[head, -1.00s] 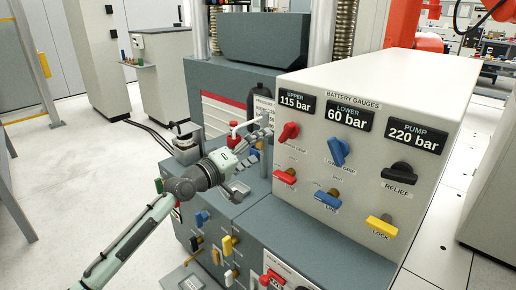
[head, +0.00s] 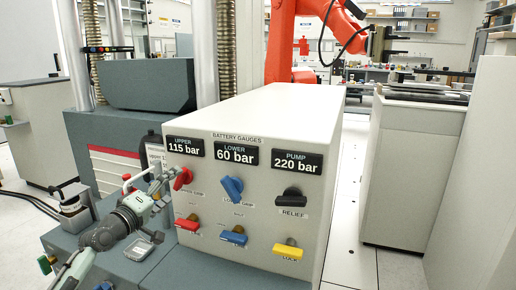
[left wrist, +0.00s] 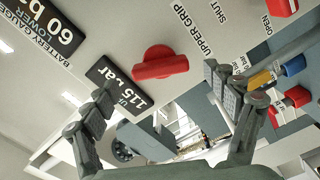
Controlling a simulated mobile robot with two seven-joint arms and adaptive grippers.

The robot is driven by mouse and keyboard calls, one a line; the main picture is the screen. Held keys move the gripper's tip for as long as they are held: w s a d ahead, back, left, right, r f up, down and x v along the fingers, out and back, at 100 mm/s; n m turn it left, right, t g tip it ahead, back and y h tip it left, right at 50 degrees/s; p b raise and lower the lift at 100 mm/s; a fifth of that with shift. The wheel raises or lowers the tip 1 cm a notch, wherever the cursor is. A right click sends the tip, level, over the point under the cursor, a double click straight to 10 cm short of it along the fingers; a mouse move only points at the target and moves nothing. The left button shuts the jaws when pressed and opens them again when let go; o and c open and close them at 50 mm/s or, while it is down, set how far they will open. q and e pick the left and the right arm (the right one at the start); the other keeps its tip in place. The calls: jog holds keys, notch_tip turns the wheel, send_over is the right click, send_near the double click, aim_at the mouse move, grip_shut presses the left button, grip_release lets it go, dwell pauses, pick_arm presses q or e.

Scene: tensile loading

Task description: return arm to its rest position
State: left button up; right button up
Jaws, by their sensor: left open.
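My left gripper (head: 163,184) is open, beside the left edge of the white gauge panel (head: 261,190), close to the red upper grip knob (head: 182,178). In the left wrist view the two fingers of the left gripper (left wrist: 160,84) are spread wide with nothing between their tips. The red knob (left wrist: 160,63) shows beyond the fingertips, apart from them, beside the words UPPER GRIP. I cannot tell the exact gap in depth. My right gripper is in neither view.
The panel also carries a blue knob (head: 231,187), a black relief knob (head: 291,197) and red, blue and yellow lower handles. Displays read 115, 60 and 220 bar. Machine columns stand behind the arm. An orange robot (head: 295,45) stands at the back. Clear floor lies right of the panel.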

aim_at(178, 182)
pick_arm(q)
jog(key=x, duration=0.4)
jog(key=shift+w, duration=0.2)
